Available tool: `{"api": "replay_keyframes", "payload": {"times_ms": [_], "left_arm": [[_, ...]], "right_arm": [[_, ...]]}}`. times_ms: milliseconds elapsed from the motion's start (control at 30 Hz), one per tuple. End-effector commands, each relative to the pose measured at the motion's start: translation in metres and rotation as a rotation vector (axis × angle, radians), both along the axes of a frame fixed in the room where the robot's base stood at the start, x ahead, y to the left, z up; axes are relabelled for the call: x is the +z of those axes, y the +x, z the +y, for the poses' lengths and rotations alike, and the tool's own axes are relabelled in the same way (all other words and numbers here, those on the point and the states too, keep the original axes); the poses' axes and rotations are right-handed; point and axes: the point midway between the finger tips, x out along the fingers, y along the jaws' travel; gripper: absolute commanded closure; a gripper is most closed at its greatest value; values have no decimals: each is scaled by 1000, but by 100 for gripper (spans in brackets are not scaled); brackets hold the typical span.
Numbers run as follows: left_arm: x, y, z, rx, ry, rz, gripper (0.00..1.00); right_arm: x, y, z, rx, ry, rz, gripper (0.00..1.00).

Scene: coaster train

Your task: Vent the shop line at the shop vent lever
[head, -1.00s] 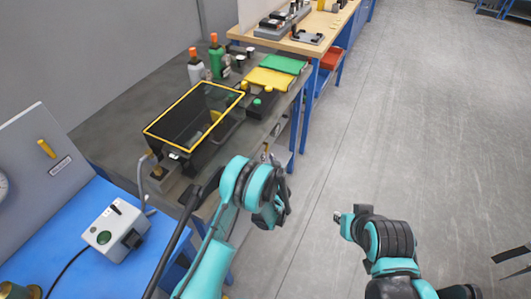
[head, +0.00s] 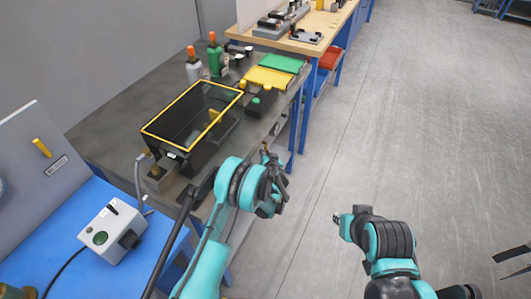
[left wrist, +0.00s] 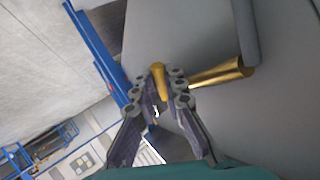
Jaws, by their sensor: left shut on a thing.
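My left gripper (head: 268,157) is at the front edge of the dark bench. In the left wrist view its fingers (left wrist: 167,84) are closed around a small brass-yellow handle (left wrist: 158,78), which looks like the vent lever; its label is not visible. A brass pipe piece (left wrist: 218,74) is just beside it against a grey surface. In the head view the gripper and wrist largely hide the handle. My right gripper (head: 340,218) hangs over open floor, well away from the bench, and its fingers are too small to judge.
A yellow-rimmed black bin (head: 150,130) stands on the dark bench, with bottles (head: 216,62) and yellow and green pads (head: 268,78) behind. A grey switch box (head: 113,232) sits on the blue surface at left, below a panel with a yellow lever (head: 41,147).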

Motion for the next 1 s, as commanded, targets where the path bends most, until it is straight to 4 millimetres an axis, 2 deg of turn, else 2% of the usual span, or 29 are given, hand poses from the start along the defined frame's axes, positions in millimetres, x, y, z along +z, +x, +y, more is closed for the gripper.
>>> {"api": "replay_keyframes", "payload": {"times_ms": [200, 533, 567, 867, 1000], "left_arm": [[8, -3, 1, 1, 63, 158, 100], [7, -4, 1, -1, 74, 183, 100], [7, -4, 1, -1, 73, 183, 81], [7, -4, 1, -2, 74, 181, 80], [13, -11, -2, -2, 73, 181, 80]], "right_arm": [[11, 0, 0, 0, 0, 0, 80], [11, 0, 0, 0, 0, 0, 80], [11, 0, 0, 0, 0, 0, 80], [11, 0, 0, 0, 0, 0, 80], [11, 0, 0, 0, 0, 0, 80]]}}
